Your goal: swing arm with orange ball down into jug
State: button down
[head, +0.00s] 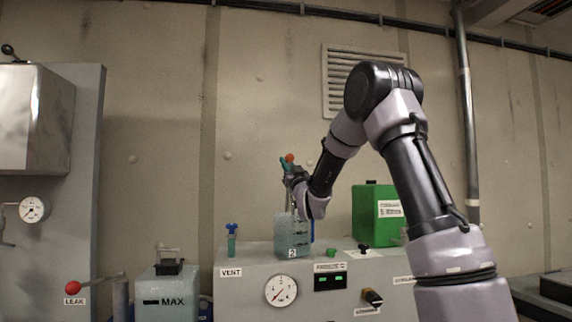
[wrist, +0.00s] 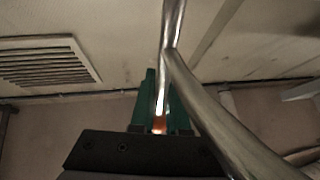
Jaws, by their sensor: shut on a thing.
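The orange ball (head: 289,158) shows at the tip of my gripper (head: 286,167), above the counter unit. In the wrist view an orange piece (wrist: 159,126) sits between the green fingers of my gripper (wrist: 160,105), which are shut on it. A shiny metal arm (wrist: 185,75) runs from the fingers upward and forks toward the lower right. A translucent blue-green jug (head: 291,238) marked 2 stands on the unit below my gripper. The ball is above the jug, apart from it. My gripper and wrist hide most of the metal arm in the head view.
The grey unit (head: 240,296) carries a blue-topped valve (head: 232,240), a gauge (head: 281,290) and a black knob (head: 372,298). A green box (head: 374,212) stands behind, right of the jug.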

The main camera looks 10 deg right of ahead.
jog(key=c, duration=0.9)
grip_release()
jog(key=shift+f, duration=0.1)
jog(key=shift+s+d+f, duration=0.15)
jog(key=shift+s+f, duration=0.05)
jog(key=shift+s, duration=0.1)
jog(key=s+d, duration=0.1)
jog(key=s, duration=0.3)
jog(key=s+d, duration=0.1)
jog(key=s, duration=0.7)
jog(key=shift+d, duration=0.4)
jog(key=shift+f, duration=0.1)
